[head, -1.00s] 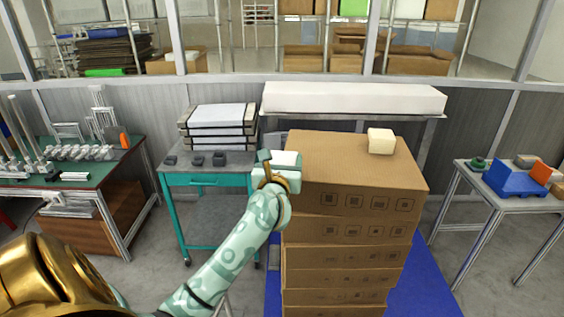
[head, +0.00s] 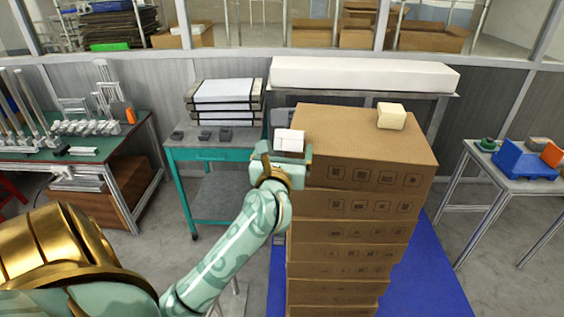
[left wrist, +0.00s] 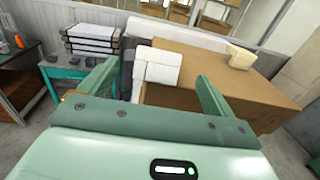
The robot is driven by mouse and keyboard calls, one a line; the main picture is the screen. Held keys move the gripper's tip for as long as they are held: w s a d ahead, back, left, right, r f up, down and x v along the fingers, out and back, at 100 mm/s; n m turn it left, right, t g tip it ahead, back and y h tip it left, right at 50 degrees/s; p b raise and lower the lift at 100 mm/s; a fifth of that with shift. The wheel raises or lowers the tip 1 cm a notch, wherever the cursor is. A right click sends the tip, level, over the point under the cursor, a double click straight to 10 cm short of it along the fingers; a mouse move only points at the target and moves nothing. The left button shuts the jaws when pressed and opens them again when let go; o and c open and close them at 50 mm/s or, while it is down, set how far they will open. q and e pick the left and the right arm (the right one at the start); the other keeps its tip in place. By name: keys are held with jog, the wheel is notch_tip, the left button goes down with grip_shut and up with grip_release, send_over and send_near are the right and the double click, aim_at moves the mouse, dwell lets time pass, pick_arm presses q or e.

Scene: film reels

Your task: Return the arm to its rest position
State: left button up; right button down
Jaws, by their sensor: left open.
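My left arm reaches in from the lower left of the head view. Its green gripper (head: 281,166) is beside the near left corner of the top cardboard box (head: 365,140) of a tall stack. In the left wrist view the two fingers (left wrist: 152,88) stand wide apart with nothing clamped between them. A white block-like piece (head: 289,140) shows just beyond the fingers at the box's left edge. It also shows between the fingers in the left wrist view (left wrist: 160,66). I cannot tell what supports it. My right gripper is not in view.
A cream block (head: 391,116) sits on the top box. A teal cart (head: 215,154) with stacked white-topped trays stands behind left. A green workbench (head: 75,152) is farther left. A table (head: 505,178) with a blue bin is at right. A long white piece (head: 362,76) lies behind the stack.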

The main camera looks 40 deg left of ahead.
pick_arm(q)
jog(key=shift+b+v, duration=0.3)
jog(key=shift+v, duration=1.8)
